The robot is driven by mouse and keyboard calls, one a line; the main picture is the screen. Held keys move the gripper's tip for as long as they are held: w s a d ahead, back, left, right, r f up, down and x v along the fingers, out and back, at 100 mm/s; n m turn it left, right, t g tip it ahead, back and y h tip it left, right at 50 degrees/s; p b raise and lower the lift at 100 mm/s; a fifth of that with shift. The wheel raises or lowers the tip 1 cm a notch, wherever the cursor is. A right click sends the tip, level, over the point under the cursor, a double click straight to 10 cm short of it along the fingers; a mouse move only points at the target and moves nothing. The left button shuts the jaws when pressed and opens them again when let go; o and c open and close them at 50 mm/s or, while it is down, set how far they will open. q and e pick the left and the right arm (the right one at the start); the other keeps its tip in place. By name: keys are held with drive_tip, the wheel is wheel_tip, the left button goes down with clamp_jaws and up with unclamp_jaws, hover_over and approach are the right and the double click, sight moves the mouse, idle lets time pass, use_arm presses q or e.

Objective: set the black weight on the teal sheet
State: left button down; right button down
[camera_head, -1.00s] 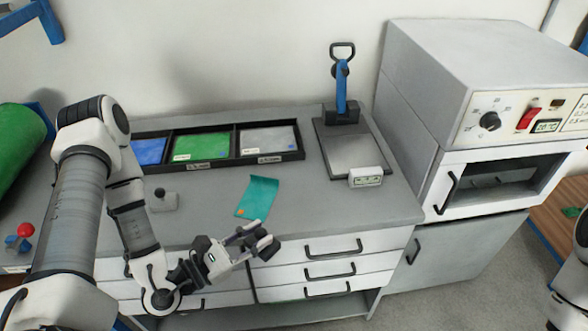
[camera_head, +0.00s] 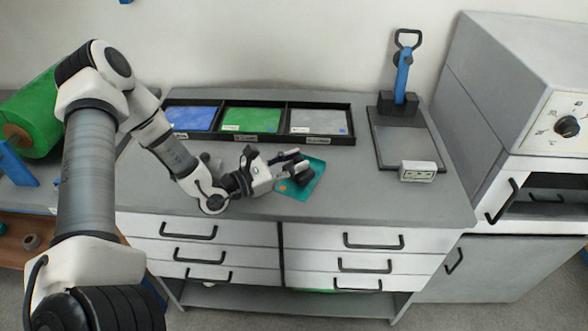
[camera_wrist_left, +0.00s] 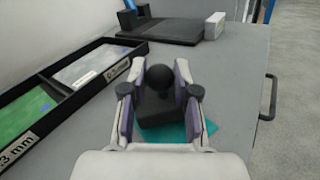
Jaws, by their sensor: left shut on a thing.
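The black weight (camera_wrist_left: 157,108), a dark block with a round knob, is between the fingers of my left gripper (camera_head: 288,168) in the left wrist view. The gripper is shut on it. The teal sheet (camera_head: 314,180) lies on the grey bench; the gripper and weight are over it, covering its left part in the head view. A strip of the sheet (camera_wrist_left: 210,127) shows beside and below the weight in the wrist view. I cannot tell whether the weight touches the sheet. My right gripper is out of view.
A black tray (camera_head: 356,127) with blue, green and grey sheets stands at the back. Right of it is a blue-handled press (camera_head: 403,80) on a dark plate, with a small white box (camera_head: 417,171) in front. A grey oven (camera_head: 500,80) stands at the right. The bench front is clear.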

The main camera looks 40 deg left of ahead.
use_arm(q)
wheel_tip(320, 180, down, 2)
drive_tip(key=shift+f, duration=0.2)
drive_tip(key=shift+f+b, duration=0.15)
drive_tip(key=shift+b, duration=0.15)
drive_tip(key=c, duration=0.9)
unclamp_jaws()
drive_tip(key=shift+o, duration=0.2)
